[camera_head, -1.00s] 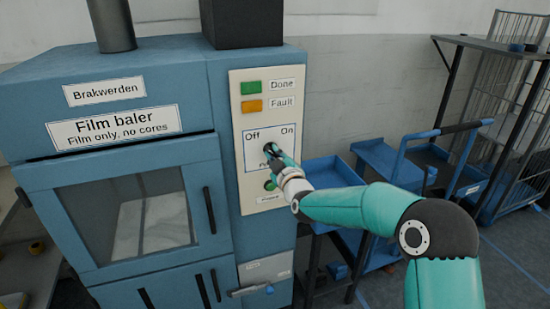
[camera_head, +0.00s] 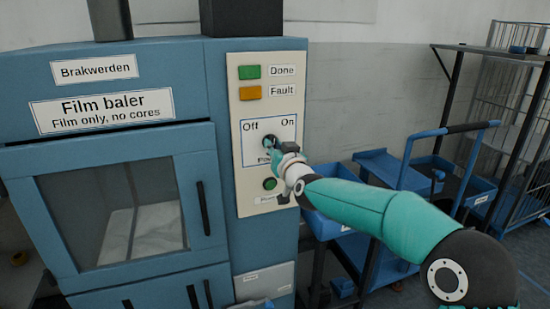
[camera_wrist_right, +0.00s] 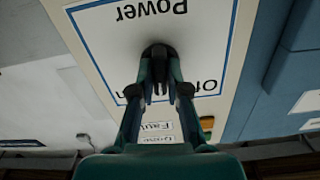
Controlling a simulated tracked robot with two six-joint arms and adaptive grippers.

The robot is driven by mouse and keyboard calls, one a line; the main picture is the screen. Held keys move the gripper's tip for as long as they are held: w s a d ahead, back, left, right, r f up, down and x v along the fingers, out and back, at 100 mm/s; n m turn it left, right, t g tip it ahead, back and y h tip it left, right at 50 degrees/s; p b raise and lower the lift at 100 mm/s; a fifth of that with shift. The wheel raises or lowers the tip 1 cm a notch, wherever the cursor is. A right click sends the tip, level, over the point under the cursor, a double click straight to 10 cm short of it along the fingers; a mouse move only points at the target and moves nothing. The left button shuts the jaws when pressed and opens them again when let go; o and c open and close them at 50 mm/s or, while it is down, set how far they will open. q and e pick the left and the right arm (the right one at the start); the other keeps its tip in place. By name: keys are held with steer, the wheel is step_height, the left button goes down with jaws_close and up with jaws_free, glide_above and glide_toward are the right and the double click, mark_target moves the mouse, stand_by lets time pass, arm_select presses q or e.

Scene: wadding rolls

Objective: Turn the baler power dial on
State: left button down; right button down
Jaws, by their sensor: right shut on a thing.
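The blue film baler (camera_head: 100,190) has a cream control panel (camera_head: 248,205) on its right side. The dark power dial (camera_head: 268,141) sits on that panel below the words Off and On, inside a blue outline. My right gripper (camera_head: 271,147) is at the dial. In the right wrist view the two fingers (camera_wrist_right: 158,85) are closed around the black dial (camera_wrist_right: 157,51), with the upside-down word Power beyond it. The fingers cover much of the dial, and I cannot tell which way it points. My left gripper is in neither view.
A green Done lamp (camera_head: 249,72) and an orange Fault lamp (camera_head: 250,93) are above the dial. A green button (camera_head: 269,184) is just below my gripper. A blue cart (camera_head: 385,165) and a wire cage (camera_head: 510,120) stand at right.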

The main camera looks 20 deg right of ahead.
steer(key=shift+f+m+b, duration=0.2)
steer(key=shift+m+b, duration=1.9)
steer(key=shift+m, duration=1.6)
steer(key=shift+d, duration=0.1)
steer(key=c, duration=1.2)
jaws_free()
steer(key=shift+o, duration=0.2)
steer(key=shift+r, duration=0.1)
steer(key=s, duration=1.2)
steer(key=shift+d, duration=0.2)
